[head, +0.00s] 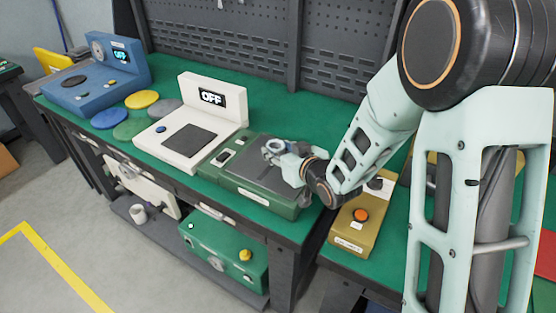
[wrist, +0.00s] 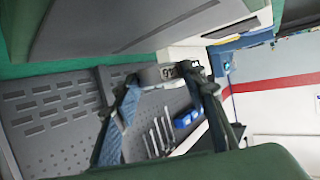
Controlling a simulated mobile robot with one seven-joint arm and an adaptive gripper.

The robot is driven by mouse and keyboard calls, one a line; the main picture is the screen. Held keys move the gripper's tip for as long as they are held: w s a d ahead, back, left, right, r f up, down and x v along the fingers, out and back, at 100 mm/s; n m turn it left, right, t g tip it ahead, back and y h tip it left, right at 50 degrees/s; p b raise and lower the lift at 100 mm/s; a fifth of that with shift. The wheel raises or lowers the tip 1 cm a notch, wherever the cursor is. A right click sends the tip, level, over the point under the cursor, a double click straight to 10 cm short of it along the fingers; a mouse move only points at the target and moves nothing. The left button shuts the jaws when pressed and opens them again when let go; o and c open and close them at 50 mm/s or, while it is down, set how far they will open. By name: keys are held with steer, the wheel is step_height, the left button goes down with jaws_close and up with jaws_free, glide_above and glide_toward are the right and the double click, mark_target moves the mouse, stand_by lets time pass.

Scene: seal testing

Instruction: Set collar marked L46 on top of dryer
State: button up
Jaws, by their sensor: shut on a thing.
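My gripper (head: 284,150) is shut on a pale grey ring-shaped collar (head: 274,146). In the wrist view the collar (wrist: 160,75) sits between the two fingertips (wrist: 168,85); it bears dark characters, partly hidden by a finger and too small to read surely. The gripper and collar appear over a green device (head: 250,192) with a dark grey top plate; whether they touch it I cannot tell. No readable label tells me which device is the dryer.
A white device (head: 170,150) showing OFF stands left of the green device, and a blue device (head: 90,85) farther left. Coloured discs (head: 131,129) lie between them. A mustard box (head: 352,225) with an orange button stands to the right. A perforated panel (head: 250,45) backs the bench.

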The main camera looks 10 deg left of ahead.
steer(key=shift+w+a+f, duration=0.1)
steer(key=shift+a+f, duration=0.1)
steer(key=shift+f, duration=1.65)
steer(key=shift+f+b, duration=0.25)
steer(key=shift+b, duration=0.2)
steer(key=o, duration=1.4)
steer(key=shift+r, duration=0.15)
